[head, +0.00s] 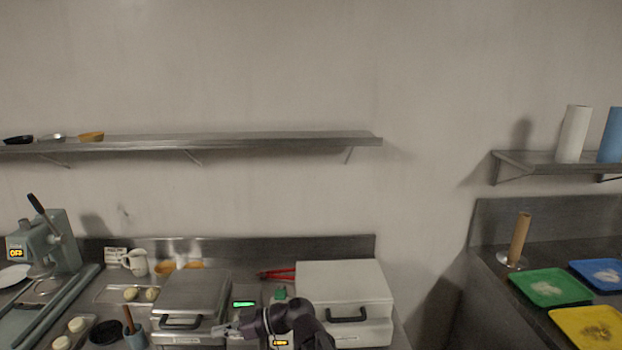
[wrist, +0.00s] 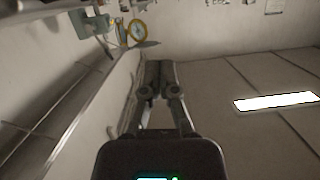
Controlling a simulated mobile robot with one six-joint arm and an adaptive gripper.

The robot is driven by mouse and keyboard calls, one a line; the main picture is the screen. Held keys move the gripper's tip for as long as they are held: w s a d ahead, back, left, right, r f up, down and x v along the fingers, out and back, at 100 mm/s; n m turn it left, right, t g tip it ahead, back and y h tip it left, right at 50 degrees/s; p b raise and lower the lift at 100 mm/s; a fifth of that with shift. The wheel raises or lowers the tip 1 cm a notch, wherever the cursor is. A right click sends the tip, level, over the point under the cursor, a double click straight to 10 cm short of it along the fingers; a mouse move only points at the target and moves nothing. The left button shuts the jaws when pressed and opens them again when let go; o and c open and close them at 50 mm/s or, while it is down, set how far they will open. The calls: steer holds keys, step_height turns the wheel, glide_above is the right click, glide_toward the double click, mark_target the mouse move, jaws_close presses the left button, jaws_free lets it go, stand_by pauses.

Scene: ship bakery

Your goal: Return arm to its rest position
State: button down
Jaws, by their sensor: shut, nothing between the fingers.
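My arm shows at the bottom middle of the head view, bent in front of the counter. My gripper (head: 222,331) points left there, in front of the closed grey press (head: 190,290). In the wrist view my gripper (wrist: 160,66) is shut, with its fingertips together and nothing between them.
A white box (head: 343,285) with a black handle stands right of my arm. Red tongs (head: 277,273) lie behind it. Dough pieces, cups and a grey lever machine (head: 45,245) fill the left counter. Coloured trays, including a green one (head: 550,287), lie at right.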

steer(key=d+f+m+h, duration=0.4)
steer(key=d+m+h, duration=0.1)
steer(key=d, duration=0.7)
steer(key=s+d+f+m+h, duration=0.1)
steer(key=d+f+m+h, duration=0.4)
steer(key=d, duration=0.8)
steer(key=s+d+f+m+t+h, duration=0.1)
steer(key=d+f+m+h, duration=0.4)
steer(key=d, duration=0.7)
steer(key=m, duration=0.2)
steer(key=shift+s+d+m, duration=0.25)
steer(key=shift+d+m, duration=0.05)
